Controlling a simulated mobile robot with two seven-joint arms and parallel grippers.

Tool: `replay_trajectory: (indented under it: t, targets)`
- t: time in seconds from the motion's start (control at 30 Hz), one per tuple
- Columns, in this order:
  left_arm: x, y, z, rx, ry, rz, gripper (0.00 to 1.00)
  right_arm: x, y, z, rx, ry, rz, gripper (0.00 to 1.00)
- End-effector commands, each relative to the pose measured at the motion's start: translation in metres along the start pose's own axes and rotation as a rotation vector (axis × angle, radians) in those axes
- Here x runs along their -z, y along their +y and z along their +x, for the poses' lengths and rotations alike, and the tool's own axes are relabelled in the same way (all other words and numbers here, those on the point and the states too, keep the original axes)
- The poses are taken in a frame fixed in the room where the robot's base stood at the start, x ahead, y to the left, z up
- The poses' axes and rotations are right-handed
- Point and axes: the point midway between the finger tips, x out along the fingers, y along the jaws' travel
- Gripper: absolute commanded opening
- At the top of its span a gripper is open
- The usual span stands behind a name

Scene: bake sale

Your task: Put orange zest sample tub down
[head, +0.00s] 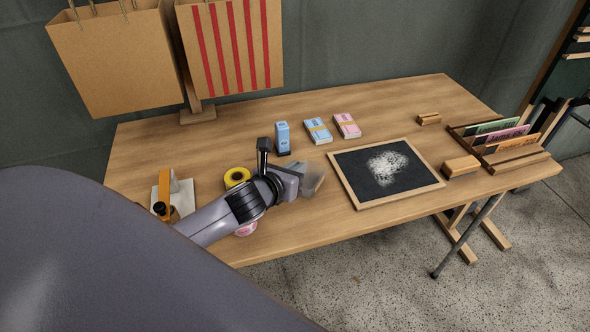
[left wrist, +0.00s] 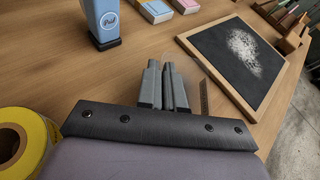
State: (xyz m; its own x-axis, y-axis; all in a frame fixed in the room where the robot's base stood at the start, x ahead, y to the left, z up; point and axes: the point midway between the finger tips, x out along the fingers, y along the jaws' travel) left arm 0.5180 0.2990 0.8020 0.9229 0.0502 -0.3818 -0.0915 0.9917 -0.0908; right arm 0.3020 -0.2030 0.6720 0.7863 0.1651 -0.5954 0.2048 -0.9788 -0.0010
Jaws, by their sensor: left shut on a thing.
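The orange zest sample tub (head: 313,176) looks like a small clear, see-through cup at the tip of my left gripper (head: 302,181), just left of the chalkboard in the head view. My left gripper is shut on it. I cannot tell whether the tub touches the table. Its contents and label are not readable. My right gripper is not in view.
The wooden table (head: 350,225) has a chalk-smudged board (head: 350,182) right of the gripper. A yellow tape roll (head: 237,177) is left. A card rack (head: 520,158) stands at right. Bare wood lies before the board.

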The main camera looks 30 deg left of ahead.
Motion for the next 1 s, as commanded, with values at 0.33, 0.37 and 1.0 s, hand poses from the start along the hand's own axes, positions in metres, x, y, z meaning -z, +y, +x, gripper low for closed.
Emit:
replay_trajectory:
  t: [0.33, 0.37, 1.0]
  targets:
    - [0.002, 0.000, 0.001, -0.001, 0.000, 0.000, 0.32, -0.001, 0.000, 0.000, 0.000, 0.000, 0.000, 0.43]
    - [0.002, 0.000, 0.001, -0.001, 0.000, 0.000, 0.32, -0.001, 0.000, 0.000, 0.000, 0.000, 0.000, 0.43]
    - [0.000, 0.001, -0.052, 0.000, 0.003, 0.003, 0.32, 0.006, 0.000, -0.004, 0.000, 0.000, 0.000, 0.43]
